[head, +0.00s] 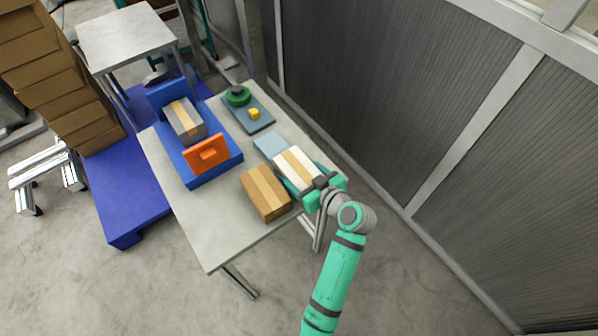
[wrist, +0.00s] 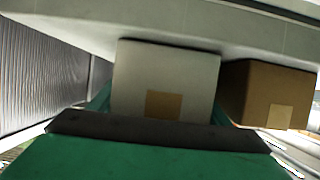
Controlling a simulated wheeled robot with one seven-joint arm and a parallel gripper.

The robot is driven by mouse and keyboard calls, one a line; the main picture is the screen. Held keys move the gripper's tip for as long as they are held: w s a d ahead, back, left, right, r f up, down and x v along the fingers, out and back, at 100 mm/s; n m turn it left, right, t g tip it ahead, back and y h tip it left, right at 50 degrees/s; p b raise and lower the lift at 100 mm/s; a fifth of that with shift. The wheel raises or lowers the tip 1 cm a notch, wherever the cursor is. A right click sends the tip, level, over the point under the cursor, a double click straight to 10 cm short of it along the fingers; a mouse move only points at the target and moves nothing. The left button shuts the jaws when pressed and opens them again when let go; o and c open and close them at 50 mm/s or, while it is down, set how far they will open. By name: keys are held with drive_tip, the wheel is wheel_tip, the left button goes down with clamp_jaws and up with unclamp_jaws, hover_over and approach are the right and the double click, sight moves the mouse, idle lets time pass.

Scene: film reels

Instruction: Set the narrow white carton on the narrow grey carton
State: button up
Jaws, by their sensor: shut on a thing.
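The narrow white carton (head: 296,168) has a tan tape strip and is at the right part of the table. My gripper (head: 316,187) is shut on it from the near right side. In the wrist view the white carton (wrist: 165,80) fills the middle between my fingers, with a tan patch on its face. I cannot tell whether it rests on the table or is slightly raised. The narrow grey carton (head: 185,120), with a tan tape strip, sits in the blue holder (head: 213,165) at the left of the table. Its top is clear.
A brown carton (head: 265,193) stands close beside the white one; it also shows in the wrist view (wrist: 268,95). An orange block (head: 207,154) stands at the blue holder's front. A blue-grey tray (head: 262,121) holds a green round thing (head: 238,96) and a yellow piece (head: 254,113).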

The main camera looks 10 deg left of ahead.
drive_tip(key=o, duration=1.1)
drive_tip(key=shift+f, duration=0.1)
drive_tip(key=shift+c, duration=0.2)
